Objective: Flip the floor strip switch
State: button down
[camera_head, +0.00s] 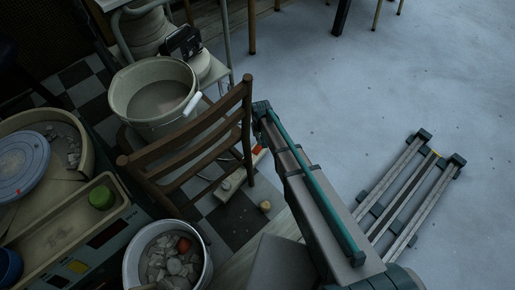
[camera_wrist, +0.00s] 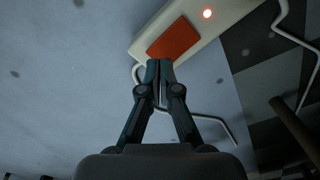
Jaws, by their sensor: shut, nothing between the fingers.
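My gripper (camera_wrist: 159,65) is shut and empty. Its fingertips are at the near edge of the orange switch in the picture; I cannot tell whether they touch it. My gripper is hidden in that view.
The wooden chair (camera_head: 176,147) stands close to the strip, its slats partly covering it. White bent tubes or cables (camera_wrist: 213,117) run near my gripper. A bucket of shards (camera_head: 168,259) and a cream tub (camera_head: 154,97) stand at left. The pale floor at right is mostly open.

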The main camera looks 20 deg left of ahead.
jog(key=shift+f, duration=1.15)
dwell(0.5)
jog(key=shift+r, duration=0.1)
jog(key=shift+r+p, duration=2.45)
jog(key=shift+r, duration=1)
